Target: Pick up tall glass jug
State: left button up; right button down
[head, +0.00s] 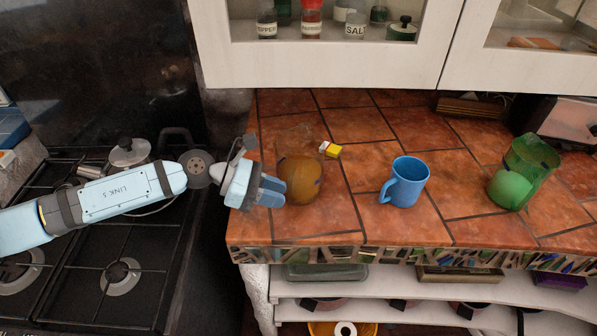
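A see-through jug-like glass vessel (301,180) stands upright on the tiled counter, left of the middle in the head view. Its lower part looks amber-brown and its upper part is nearly clear, so its rim is hard to make out. My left gripper (272,191) comes in from the left, low, with its light-blue fingers right beside the vessel's left side. I cannot tell whether the fingers touch it or how far apart they are. My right gripper is not in view.
A blue mug (405,182) stands right of the vessel, and a green glass container (528,165) farther right. A stove with a lidded pot (129,153) is at left. Cabinets (330,68) hang above the counter's back.

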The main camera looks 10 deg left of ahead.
aim_at(290, 207)
pick_arm(q)
jog(key=x, duration=0.3)
jog(key=shift+d, duration=0.2)
jog(key=shift+c, duration=0.2)
grip_shut()
jog(key=shift+r, duration=0.15)
dwell(0.9)
